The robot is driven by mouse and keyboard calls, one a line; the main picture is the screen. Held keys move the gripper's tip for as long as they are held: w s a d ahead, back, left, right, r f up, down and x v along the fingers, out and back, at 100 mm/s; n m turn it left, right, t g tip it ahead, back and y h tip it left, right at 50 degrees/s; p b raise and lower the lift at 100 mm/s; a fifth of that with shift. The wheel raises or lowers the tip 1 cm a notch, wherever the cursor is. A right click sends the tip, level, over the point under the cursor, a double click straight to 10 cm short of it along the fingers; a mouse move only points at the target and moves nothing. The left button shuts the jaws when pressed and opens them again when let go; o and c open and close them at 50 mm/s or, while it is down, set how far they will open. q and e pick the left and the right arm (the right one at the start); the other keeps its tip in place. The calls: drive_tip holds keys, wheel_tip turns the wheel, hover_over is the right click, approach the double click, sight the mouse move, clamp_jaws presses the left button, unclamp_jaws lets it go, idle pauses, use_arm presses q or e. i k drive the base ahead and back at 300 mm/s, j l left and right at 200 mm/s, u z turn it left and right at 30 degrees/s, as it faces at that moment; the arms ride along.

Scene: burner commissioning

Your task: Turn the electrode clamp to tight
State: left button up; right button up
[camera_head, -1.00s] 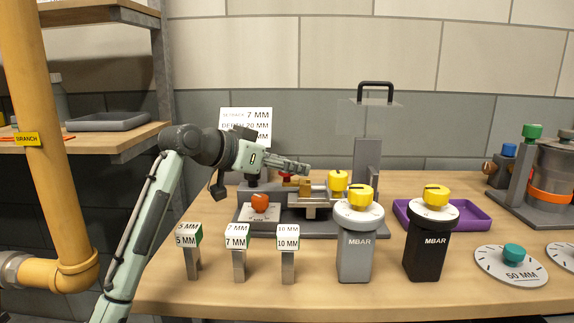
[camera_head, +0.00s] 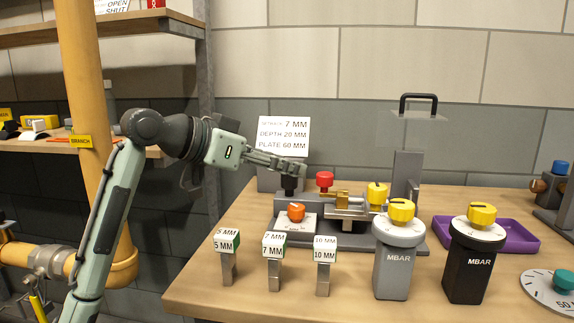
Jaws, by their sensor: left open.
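The burner fixture (camera_head: 370,250) stands on the wooden bench with a brass-coloured rod assembly (camera_head: 343,200) on it. A red knob (camera_head: 324,180) stands behind the rod. An orange knob (camera_head: 295,212) sits on a white plate at the fixture's left, and a yellow knob (camera_head: 377,193) at its right. No readable label tells which of these is the electrode clamp. My left gripper (camera_head: 298,170) is open and empty, above the orange knob and just left of the red knob, seen side-on. A black post (camera_head: 289,186) shows right under its fingers; contact cannot be told. My right gripper is not in view.
Gauge blocks marked 5, 7 and 10 MM (camera_head: 274,245) stand in front. Grey (camera_head: 393,265) and black (camera_head: 468,270) MBAR posts with yellow knobs stand front right. A purple tray (camera_head: 515,238) lies behind them. A sign (camera_head: 284,133) and a clear handled panel (camera_head: 418,130) rise behind.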

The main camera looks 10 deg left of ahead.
sight(377, 192)
drive_tip(key=k+j, duration=0.35)
drive_tip(key=j, duration=0.2)
drive_tip(key=k+j, duration=0.35)
drive_tip(key=j, duration=0.15)
